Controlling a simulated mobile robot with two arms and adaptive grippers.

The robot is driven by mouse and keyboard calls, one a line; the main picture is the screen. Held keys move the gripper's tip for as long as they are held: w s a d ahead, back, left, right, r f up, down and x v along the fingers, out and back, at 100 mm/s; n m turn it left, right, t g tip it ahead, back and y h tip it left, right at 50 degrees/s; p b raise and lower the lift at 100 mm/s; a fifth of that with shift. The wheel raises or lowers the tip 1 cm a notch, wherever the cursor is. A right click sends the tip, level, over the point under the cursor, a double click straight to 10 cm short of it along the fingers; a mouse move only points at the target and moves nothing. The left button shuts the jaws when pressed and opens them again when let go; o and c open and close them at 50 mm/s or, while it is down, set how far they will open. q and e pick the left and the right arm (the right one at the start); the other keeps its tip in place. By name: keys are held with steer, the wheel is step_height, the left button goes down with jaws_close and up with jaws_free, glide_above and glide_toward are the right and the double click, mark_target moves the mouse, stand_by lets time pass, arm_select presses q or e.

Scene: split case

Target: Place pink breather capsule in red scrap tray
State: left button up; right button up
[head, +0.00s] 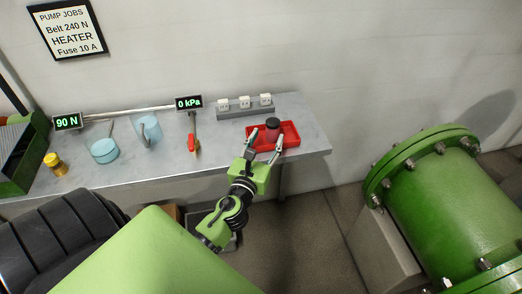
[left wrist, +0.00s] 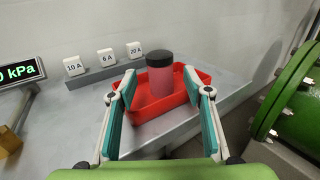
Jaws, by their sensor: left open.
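The pink breather capsule (left wrist: 160,78), with a black cap, stands upright inside the red scrap tray (left wrist: 205,74) in the left wrist view. In the head view the capsule (head: 272,131) shows as a dark cap over a reddish body, within the tray (head: 293,129) at the bench's right end. My left gripper (head: 267,139) is open at the tray's near side. In the left wrist view its two fingers (left wrist: 161,88) stand apart on either side of the capsule, with a visible gap to each. My right gripper is not in view.
Three white fuse blocks (head: 244,102) sit on a grey rail behind the tray. A large green flanged pipe (head: 450,200) stands to the right.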

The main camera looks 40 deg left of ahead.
arm_select(q)
steer(key=v, duration=0.5)
steer(key=shift+s+d+b, duration=0.1)
steer(key=shift+s+b, duration=0.1)
steer(key=shift+b, duration=0.2)
steer(key=shift+r, duration=0.1)
